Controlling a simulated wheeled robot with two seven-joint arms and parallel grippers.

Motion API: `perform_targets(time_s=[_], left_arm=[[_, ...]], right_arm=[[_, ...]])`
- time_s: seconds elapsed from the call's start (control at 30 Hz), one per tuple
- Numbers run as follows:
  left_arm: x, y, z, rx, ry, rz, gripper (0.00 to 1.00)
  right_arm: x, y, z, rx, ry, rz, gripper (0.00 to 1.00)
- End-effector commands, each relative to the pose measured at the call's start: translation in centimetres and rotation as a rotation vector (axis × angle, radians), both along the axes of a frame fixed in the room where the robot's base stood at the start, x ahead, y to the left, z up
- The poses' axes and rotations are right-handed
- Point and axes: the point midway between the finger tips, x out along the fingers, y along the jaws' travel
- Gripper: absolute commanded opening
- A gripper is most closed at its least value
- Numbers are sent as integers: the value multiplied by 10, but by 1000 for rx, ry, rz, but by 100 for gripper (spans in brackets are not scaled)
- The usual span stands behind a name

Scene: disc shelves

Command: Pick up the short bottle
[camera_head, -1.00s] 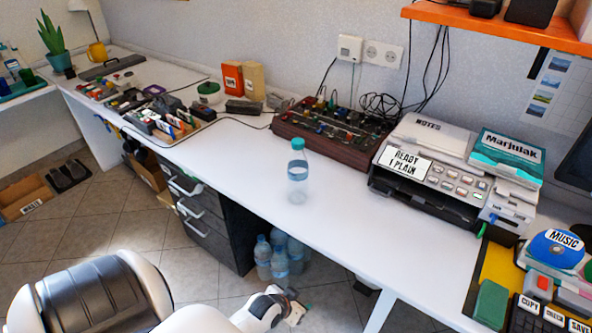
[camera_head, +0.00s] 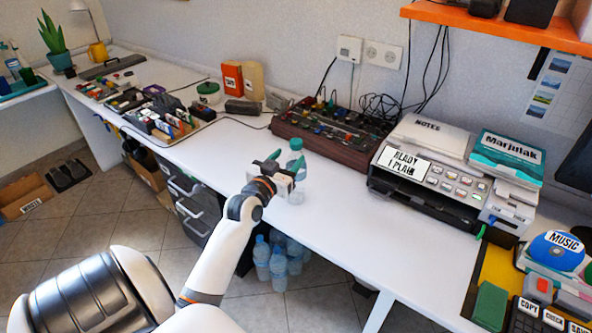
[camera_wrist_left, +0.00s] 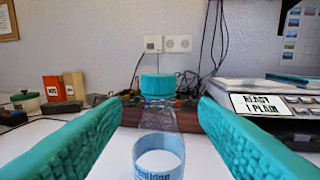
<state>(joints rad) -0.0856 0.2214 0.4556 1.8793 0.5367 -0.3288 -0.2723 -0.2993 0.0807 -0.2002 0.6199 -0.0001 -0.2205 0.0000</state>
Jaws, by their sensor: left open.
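A short clear bottle with a teal cap (camera_head: 296,145) stands upright on the white table (camera_head: 245,152). My left gripper (camera_head: 284,165) is at the bottle, with its teal fingers spread. In the left wrist view the bottle (camera_wrist_left: 158,120) stands between the two teal fingers, with a gap on each side. The gripper is open and holds nothing. In the head view the gripper hides part of the bottle's left side. My right gripper is not in view.
A brown mixer box (camera_head: 325,130) with knobs and cables stands behind the bottle. A grey printer (camera_head: 425,175) stands to the right. Several larger bottles (camera_head: 278,262) stand on the floor under the table. The table left of the bottle is mostly clear.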

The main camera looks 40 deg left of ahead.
Motion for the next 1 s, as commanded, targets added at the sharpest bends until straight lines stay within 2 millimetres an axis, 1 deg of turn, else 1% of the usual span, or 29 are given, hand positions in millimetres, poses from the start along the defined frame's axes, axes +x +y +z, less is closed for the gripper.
perform_targets(time_s=[0.03, 0.1, 0.27, 0.37, 0.47, 0.6, 0.7, 0.9, 0.97, 1.0], left_arm=[[8, 2, 1, -1, -1, 0, 54], [16, 5, 0, 0, 1, 0, 54], [26, 7, 0, -2, 2, -1, 54], [37, 11, 4, 0, 1, -1, 54], [53, 17, 6, 0, 1, -1, 54], [68, 21, 4, -1, 2, 0, 54], [73, 22, 4, 0, 2, -1, 54], [73, 22, 3, 0, 3, -1, 54], [72, 22, 3, 0, 3, -1, 45], [72, 22, 3, 0, 3, -1, 38]], right_arm=[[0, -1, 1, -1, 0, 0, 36], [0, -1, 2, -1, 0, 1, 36], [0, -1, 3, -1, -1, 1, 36], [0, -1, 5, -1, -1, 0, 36], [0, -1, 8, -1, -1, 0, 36], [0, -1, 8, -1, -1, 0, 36], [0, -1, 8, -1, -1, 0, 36], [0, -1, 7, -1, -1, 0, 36], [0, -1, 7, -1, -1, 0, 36], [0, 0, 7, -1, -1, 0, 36]])
